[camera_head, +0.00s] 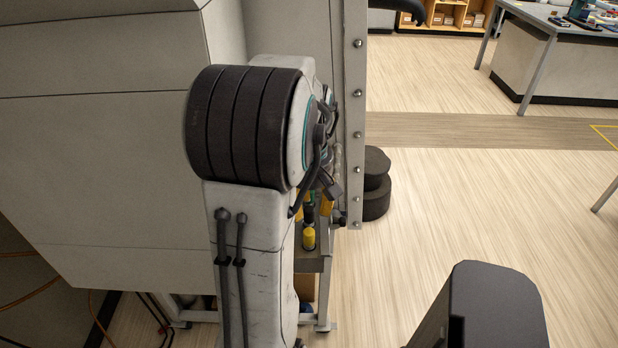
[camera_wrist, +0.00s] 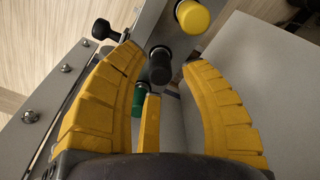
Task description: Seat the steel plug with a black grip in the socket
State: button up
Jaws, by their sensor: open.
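In the wrist view my gripper (camera_wrist: 162,58) is open, with yellow ribbed fingers at left and right and a third one lower in the middle. A black cylindrical grip (camera_wrist: 160,66) stands between the outer fingertips, with a gap to the right finger. It may be the black-gripped plug; its steel part is not clearly visible. Another black knob (camera_wrist: 104,29) on a thin stem lies beyond the left fingertip. I cannot make out the socket in either view. In the head view my arm hides most of the gripper.
A yellow-topped grip (camera_wrist: 194,17) and a green one (camera_wrist: 138,98) stand close to the black grip. A bolted metal flange (camera_head: 355,130) edges the large pale enclosure (camera_head: 110,150). Dark round blocks (camera_head: 376,190) stand beyond it. Floor at right is largely open.

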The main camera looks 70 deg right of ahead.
aim_at(310, 210)
notch_tip(310, 210, up, 10)
jog(key=b, duration=0.3)
jog(key=shift+f+b, duration=0.2)
jog(key=shift+b, duration=0.15)
dwell(0.5)
